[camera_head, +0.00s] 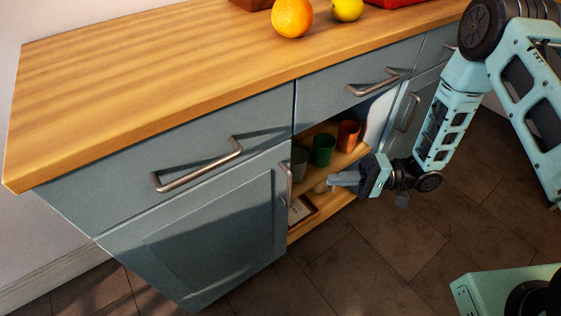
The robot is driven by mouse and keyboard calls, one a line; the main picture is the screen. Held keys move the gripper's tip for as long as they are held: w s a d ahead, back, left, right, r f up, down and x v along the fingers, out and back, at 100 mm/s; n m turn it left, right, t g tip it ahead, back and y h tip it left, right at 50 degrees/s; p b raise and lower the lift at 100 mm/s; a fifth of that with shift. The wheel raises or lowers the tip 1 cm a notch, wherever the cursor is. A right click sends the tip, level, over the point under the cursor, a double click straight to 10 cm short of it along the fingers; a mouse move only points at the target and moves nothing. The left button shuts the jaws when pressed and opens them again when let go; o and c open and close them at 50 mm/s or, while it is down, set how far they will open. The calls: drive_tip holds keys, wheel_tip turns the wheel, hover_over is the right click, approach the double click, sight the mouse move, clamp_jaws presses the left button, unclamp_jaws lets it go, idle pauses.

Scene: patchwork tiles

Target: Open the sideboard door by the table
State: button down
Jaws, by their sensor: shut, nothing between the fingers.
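The grey-blue sideboard has a wooden top (150,80). Its left door (200,240) is shut, with an upright metal handle (285,185) on its right edge. The middle compartment is open at the front and shows wooden shelves. A pale panel (379,118) shows at its right side; I cannot tell if it is a swung door or the side wall. A right door with a handle (408,112) lies beyond it, partly hidden by my arm. My gripper (332,181) is shut and empty, pointing left at the open compartment's front. No table is in view.
A grey cup (299,160), a green cup (323,149) and an orange cup (348,135) stand on the shelf. A framed item (301,211) lies below. An orange (292,17) and a yellow fruit (347,8) sit on top.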

drive_tip(key=a, duration=0.1)
drive_tip(key=b, duration=0.2)
approach(272, 183)
drive_tip(key=a, duration=0.4)
drive_tip(key=shift+s+a, duration=0.1)
drive_tip(key=shift+a, duration=0.1)
